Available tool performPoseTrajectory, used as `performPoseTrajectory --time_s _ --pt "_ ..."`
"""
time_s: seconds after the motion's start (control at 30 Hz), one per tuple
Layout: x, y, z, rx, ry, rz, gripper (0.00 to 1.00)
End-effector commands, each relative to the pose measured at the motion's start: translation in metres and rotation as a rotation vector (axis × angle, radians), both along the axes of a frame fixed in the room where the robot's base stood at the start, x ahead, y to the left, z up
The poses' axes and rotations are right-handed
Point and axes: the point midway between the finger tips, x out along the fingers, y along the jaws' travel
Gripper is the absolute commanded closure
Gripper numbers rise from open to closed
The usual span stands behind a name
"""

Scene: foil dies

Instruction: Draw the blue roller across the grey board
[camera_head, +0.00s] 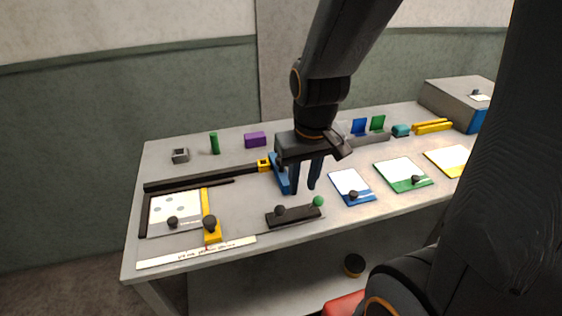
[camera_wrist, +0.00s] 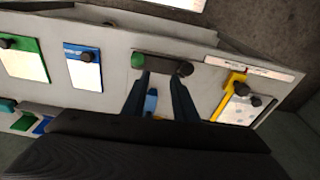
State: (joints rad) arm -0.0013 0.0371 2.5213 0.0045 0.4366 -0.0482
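A blue part (camera_head: 281,176), which I take to be the blue roller, stands at the right end of a black rail, beside a small yellow block. My gripper (camera_head: 304,189) points down just right of it and hides part of it. The two dark fingers are apart, with nothing clearly held. In the wrist view, a blue piece (camera_wrist: 151,101) shows between and beyond the fingers; I cannot tell if they touch it. A grey board (camera_head: 160,231) lies at the table's left, with a white dotted sheet and a black knob on it.
A yellow bar (camera_head: 209,224) with a black knob lies along the board's right side. A black block (camera_head: 293,216) with a green knob lies in front of my gripper. Blue (camera_head: 351,186) and green (camera_head: 403,174) framed cards lie to the right. The black rail (camera_head: 205,178) runs behind the board.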

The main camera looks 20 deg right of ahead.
Motion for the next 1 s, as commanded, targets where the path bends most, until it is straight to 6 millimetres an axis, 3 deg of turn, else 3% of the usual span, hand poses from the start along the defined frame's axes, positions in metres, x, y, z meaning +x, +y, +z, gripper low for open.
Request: performPoseTrajectory --time_s 0.03,0.1,0.3,0.43,0.67,1.0 --pt "0.016 -0.001 0.001 -0.007 0.008 0.044 0.65" --pt "0.044 -0.001 0.004 -0.019 0.026 0.141 0.53" --pt "0.125 -0.002 0.016 -0.049 0.092 0.474 0.52" --pt "0.160 -0.003 0.023 -0.056 0.122 0.638 0.52" --pt "0.178 -0.003 0.023 -0.056 0.142 0.742 0.52" --pt "0.176 -0.003 -0.025 -0.056 0.143 0.740 0.52"
